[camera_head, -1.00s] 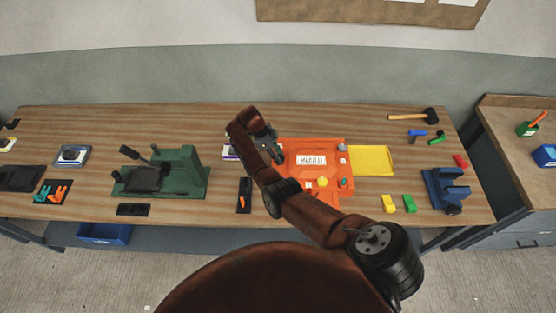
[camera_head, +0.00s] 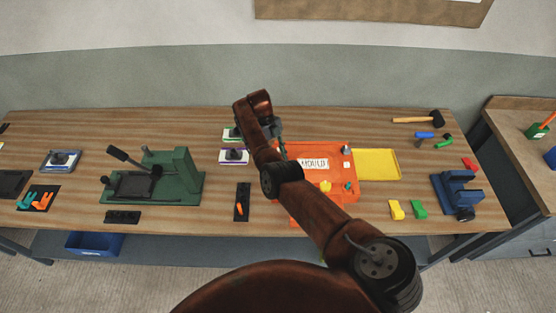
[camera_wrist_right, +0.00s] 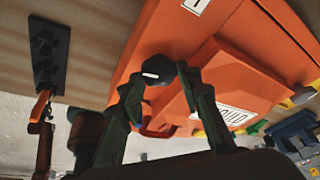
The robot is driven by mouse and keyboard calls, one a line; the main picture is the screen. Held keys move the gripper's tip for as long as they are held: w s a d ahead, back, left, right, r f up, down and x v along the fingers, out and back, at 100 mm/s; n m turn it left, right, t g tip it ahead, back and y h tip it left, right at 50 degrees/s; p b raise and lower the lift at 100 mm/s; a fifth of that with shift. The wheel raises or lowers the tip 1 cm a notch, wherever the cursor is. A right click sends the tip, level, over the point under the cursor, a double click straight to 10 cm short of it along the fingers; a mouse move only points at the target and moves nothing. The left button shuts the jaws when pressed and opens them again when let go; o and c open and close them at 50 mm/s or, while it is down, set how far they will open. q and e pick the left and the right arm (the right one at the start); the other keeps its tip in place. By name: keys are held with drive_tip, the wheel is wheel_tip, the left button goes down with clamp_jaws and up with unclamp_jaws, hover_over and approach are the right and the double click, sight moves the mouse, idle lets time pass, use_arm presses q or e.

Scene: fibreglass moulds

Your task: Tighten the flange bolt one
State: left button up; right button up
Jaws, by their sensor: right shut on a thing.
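The orange mould (camera_head: 338,165) lies on the bench with a white label reading MOULD; it also fills much of the right wrist view (camera_wrist_right: 235,65). My right gripper (camera_head: 279,143) is over the mould's left edge. In the right wrist view its dark green fingers (camera_wrist_right: 160,88) are shut on a dark round bolt head (camera_wrist_right: 158,72) with a white mark, at the mould's edge. The bolt is hidden behind the arm in the head view, and how far it is screwed in cannot be told. My left gripper is not in view.
A yellow tray (camera_head: 377,163) lies right of the mould. Yellow (camera_head: 396,209) and green blocks (camera_head: 419,209), a blue vise (camera_head: 457,193) and a hammer (camera_head: 420,120) are further right. A green press (camera_head: 178,178) and a black strip with an orange piece (camera_head: 243,203) stand left.

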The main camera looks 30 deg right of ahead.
drive_tip(key=shift+m, duration=0.4)
drive_tip(key=o, duration=1.2)
drive_tip(key=shift+c, duration=0.2)
drive_tip(key=v, duration=0.8)
drive_tip(key=shift+d+r, duration=0.1)
